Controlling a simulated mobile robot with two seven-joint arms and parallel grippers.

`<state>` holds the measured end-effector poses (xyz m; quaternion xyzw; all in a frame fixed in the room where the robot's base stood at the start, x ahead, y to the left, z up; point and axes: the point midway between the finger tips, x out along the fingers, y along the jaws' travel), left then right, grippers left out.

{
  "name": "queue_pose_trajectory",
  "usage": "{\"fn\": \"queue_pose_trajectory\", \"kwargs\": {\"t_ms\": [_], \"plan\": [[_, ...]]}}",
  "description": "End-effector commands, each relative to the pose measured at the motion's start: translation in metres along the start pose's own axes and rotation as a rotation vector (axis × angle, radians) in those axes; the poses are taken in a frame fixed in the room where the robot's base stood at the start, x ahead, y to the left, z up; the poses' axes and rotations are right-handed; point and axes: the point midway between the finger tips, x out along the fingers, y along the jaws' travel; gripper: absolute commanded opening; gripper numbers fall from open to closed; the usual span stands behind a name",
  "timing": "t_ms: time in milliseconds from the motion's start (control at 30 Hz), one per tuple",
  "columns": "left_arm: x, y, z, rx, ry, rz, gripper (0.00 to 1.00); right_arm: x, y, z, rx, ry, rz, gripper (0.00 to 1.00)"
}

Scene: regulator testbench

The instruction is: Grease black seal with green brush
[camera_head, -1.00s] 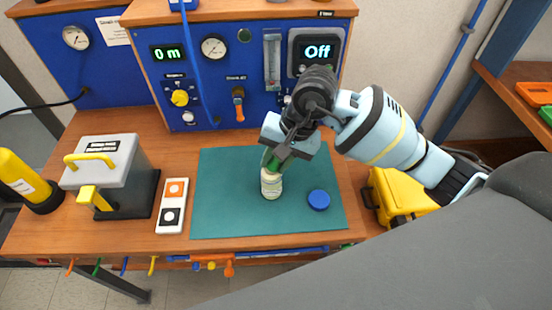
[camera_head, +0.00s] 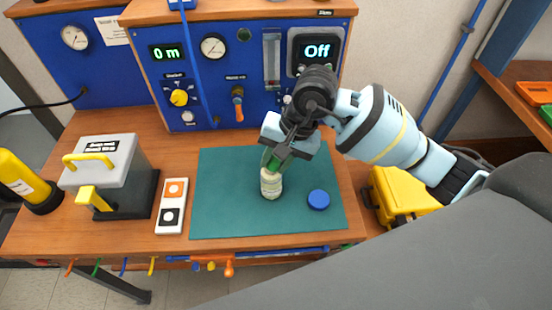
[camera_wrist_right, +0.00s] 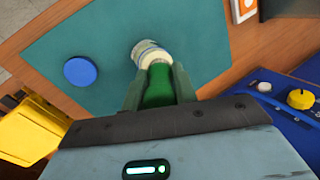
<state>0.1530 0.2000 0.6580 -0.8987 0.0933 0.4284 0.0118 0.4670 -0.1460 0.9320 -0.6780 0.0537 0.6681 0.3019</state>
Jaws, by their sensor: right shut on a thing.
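My right gripper (camera_head: 277,152) is shut on the green brush (camera_head: 273,163), above the mat. The brush's green handle (camera_wrist_right: 158,88) also shows between the fingers in the right wrist view. Its lower end meets the mouth of a pale jar (camera_head: 271,186), and its bristles are hidden. The jar is upright on the mat, and it also shows in the right wrist view (camera_wrist_right: 148,51). A white holder (camera_head: 171,206) left of the mat has an orange square and a black square (camera_head: 169,217). I cannot clearly make out the black seal. My left gripper is out of view.
A blue lid (camera_head: 319,199) lies on the teal mat (camera_head: 225,210), right of the jar. A grey box with yellow handles (camera_head: 108,165) and a yellow cylinder (camera_head: 24,178) stand at left. The blue panel (camera_head: 225,85) rises behind. A yellow case (camera_head: 402,198) is right of the table.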

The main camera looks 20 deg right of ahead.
Motion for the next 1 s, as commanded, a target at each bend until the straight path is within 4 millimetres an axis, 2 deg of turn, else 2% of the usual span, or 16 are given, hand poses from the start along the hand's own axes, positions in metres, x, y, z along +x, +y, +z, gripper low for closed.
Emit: {"fn": "queue_pose_trajectory", "kwargs": {"t_ms": [33,267,1000], "plan": [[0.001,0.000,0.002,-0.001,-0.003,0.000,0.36,0.009,0.005,0.003,0.003,-0.014,0.014,0.05],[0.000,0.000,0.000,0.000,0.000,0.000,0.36,0.006,0.004,0.003,0.003,-0.013,0.014,0.05],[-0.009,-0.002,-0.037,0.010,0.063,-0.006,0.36,-0.049,-0.017,0.004,0.000,0.000,0.003,0.05]]}}
